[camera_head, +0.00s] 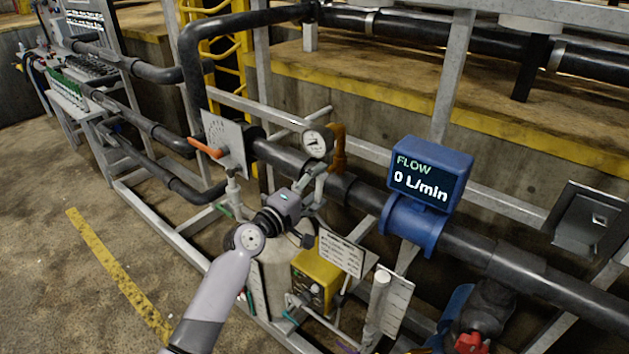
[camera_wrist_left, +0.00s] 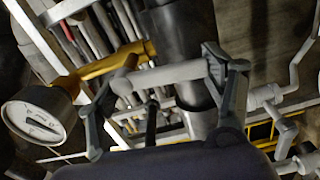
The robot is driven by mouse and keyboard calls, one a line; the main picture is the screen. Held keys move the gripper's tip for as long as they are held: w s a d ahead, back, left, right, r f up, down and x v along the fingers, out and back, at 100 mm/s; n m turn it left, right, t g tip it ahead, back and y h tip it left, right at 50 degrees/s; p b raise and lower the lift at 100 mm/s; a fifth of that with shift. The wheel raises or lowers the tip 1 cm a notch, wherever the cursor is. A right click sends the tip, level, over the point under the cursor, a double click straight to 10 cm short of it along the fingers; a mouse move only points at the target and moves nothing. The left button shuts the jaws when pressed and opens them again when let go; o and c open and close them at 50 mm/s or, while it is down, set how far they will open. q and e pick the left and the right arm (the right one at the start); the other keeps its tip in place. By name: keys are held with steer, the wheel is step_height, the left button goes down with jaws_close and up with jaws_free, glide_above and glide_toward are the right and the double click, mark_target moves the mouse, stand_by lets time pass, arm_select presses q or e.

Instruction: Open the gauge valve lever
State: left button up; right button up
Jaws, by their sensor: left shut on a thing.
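The round white-faced pressure gauge (camera_head: 317,143) stands on the black pipe in the middle of the head view. In the left wrist view the gauge (camera_wrist_left: 38,116) is at the left, beside a yellow pipe. My left gripper (camera_head: 310,190) is just below the gauge. In the left wrist view the fingers of my left gripper (camera_wrist_left: 170,60) are on either side of a light grey bar, the gauge valve lever (camera_wrist_left: 165,76). The gripper is shut on this lever. The lever is mostly hidden by the gripper in the head view. My right gripper is out of view.
A blue flow meter (camera_head: 430,175) on the pipe reads 0 L/min. A plate with an orange lever (camera_head: 206,148) is left of the gauge. A yellow box (camera_head: 316,279) and a white tag are below the gripper. Open floor lies at the left.

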arm_select(q)
steer(key=shift+s+d+n, duration=0.1)
steer(key=shift+d+n, duration=0.05)
steer(key=shift+n, duration=0.45)
steer(key=shift+f, duration=0.1)
steer(key=o, duration=1.7)
steer(key=v, duration=1.2)
